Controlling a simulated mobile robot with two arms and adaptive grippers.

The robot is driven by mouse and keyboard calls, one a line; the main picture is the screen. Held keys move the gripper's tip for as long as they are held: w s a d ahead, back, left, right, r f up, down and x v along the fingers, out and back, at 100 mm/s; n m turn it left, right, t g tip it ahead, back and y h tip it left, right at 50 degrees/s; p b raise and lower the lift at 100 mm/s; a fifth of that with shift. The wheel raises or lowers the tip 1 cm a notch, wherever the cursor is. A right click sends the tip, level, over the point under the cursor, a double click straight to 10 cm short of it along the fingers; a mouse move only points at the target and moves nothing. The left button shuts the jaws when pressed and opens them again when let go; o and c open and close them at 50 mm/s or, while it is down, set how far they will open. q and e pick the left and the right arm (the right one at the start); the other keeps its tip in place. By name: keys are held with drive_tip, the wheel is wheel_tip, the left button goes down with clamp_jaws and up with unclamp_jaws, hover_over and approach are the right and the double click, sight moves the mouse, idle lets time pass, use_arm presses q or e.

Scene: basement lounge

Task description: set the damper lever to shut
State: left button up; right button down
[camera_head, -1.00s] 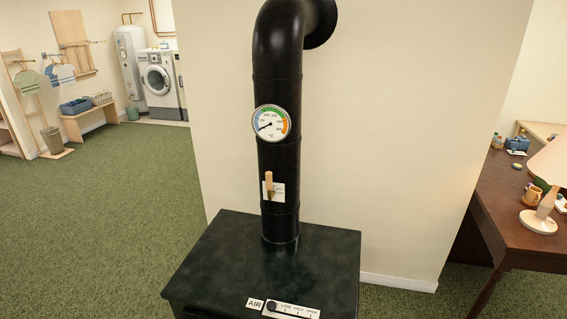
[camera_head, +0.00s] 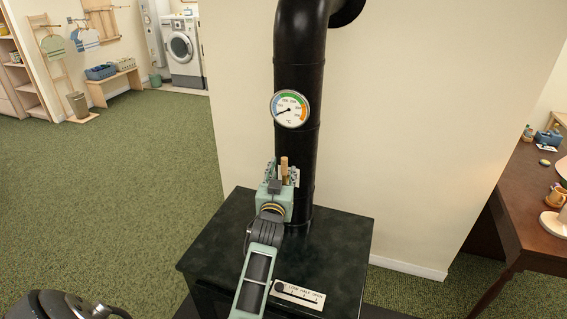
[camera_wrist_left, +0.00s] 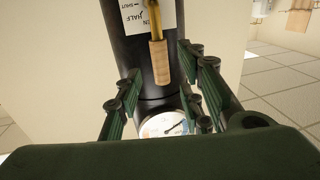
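The damper lever has a wooden handle (camera_head: 284,168) on the front of the black stovepipe (camera_head: 299,68). Its handle points up in the head view. In the left wrist view, which is turned over, the wooden handle (camera_wrist_left: 158,62) hangs below a white plate (camera_wrist_left: 146,16) marked SHUT, HALF and a partly hidden word. My left gripper (camera_head: 282,175) is at the pipe in front of the lever and hides most of the plate. In the wrist view its fingers (camera_wrist_left: 160,75) are spread, one on each side of the handle, not visibly touching it. My right gripper is not in view.
A round thermometer (camera_head: 290,109) sits on the pipe above the lever. The dark stove top (camera_head: 338,240) lies below, with an air slider plate (camera_head: 299,294) at its front. A brown desk (camera_head: 520,210) stands at the right. Green carpet is open at the left.

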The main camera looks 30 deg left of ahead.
sight(284, 167)
use_arm(q)
drive_tip(key=shift+x, duration=2.35)
drive_tip(key=shift+s, duration=0.1)
drive_tip(key=shift+f, duration=0.1)
clamp_jaws()
